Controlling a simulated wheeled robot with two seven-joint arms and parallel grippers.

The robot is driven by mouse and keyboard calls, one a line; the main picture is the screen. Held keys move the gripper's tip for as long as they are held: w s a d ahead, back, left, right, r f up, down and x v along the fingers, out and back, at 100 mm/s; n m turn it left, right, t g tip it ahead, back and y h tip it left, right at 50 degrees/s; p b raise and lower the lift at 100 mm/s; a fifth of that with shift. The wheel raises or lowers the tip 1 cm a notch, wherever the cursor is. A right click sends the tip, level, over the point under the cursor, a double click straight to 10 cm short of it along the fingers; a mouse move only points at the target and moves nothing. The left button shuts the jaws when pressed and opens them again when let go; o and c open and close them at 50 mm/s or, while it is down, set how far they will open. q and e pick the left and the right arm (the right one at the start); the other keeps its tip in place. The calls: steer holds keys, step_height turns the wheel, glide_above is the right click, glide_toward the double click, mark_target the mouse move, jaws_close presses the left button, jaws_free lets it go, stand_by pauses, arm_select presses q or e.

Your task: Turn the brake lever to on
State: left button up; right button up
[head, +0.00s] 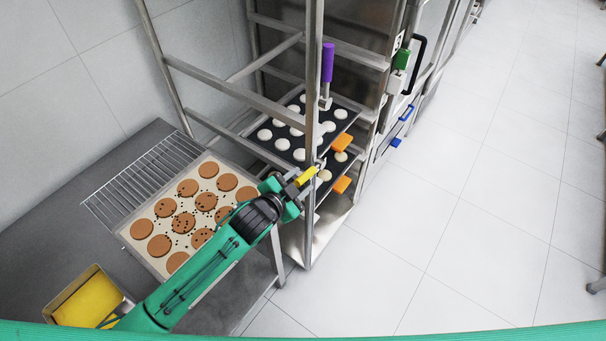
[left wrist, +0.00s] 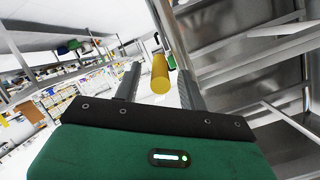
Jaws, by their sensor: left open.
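A yellow lever handle (head: 308,176) sticks out at the rack's front post; no label shows on it. In the left wrist view the yellow handle (left wrist: 160,73) appears between two finger bars, nearer the right one. Whether they touch it cannot be told. My left gripper (head: 296,187) is open at the yellow handle, and its fingers also show in the left wrist view (left wrist: 158,82). Which handle is the brake lever is not marked. My right gripper is out of view.
The metal rack (head: 313,130) holds dark trays of pale rounds (head: 283,143), with orange pieces (head: 343,142) at their edges. A cookie tray (head: 138,244) and a wire grid (head: 110,199) lie on the grey table (head: 60,215). The tiled floor (head: 480,200) at right is clear.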

mark_target(309, 173)
arm_select(q)
steer(key=shift+x, duration=1.25)
jaws_close()
